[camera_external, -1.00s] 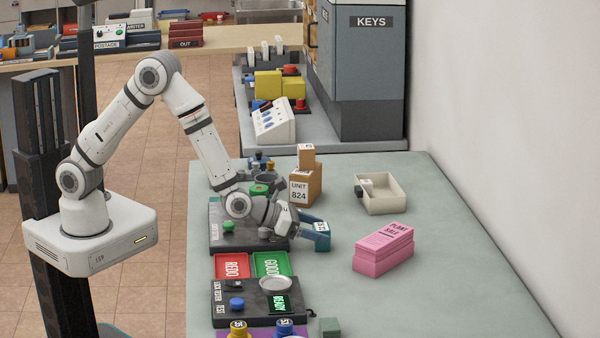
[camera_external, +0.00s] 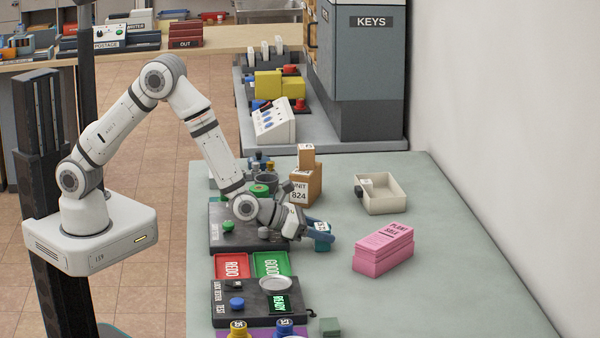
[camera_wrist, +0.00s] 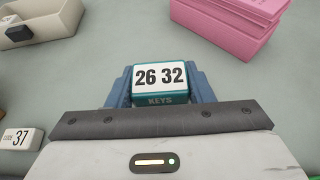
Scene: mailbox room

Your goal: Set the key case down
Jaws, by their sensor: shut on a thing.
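The key case (camera_wrist: 160,80) is a small teal box with a white label reading "26 32" and the word "KEYS" on its front edge. My gripper (camera_external: 318,236) is shut on it, with blue fingers on both sides in the wrist view. In the external view the key case (camera_external: 323,244) shows as a teal patch below the fingers, low over the green table (camera_external: 440,270). I cannot tell whether it touches the table.
A pink "PLANT SALE" stack (camera_external: 383,255) lies to the right. A cream tray (camera_external: 398,200) with a dark item stands farther back. A "UNIT 824" box (camera_external: 305,188) stands behind the gripper. A tag reading 37 (camera_wrist: 20,140) lies at left.

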